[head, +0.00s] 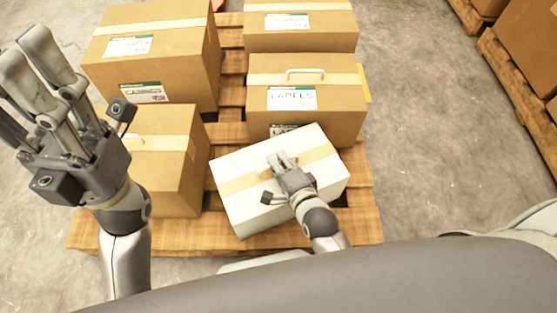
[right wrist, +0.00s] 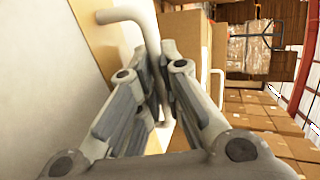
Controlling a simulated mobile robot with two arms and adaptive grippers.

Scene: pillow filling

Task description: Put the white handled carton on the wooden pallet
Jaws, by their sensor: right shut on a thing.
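The white handled carton (head: 235,190) has a tan tape band and shows over the front right part of the wooden pallet (head: 95,232). It sits turned at an angle to the other boxes. I cannot tell whether it rests on the pallet or hangs just above it. My right gripper (head: 279,163) is shut on the carton's handle, on its top face. In the right wrist view the pale handle (right wrist: 150,35) passes between the fingertips, with the white carton side at left. My left gripper (head: 24,58) is raised at the left, fingers apart and empty.
Brown cartons stand on the pallet: a labelled one with a handle (head: 340,110) just behind the white carton, another (head: 190,165) to its left, and more at the back (head: 335,35). Another loaded pallet (head: 520,100) is at the right. Bare floor (head: 430,110) lies between.

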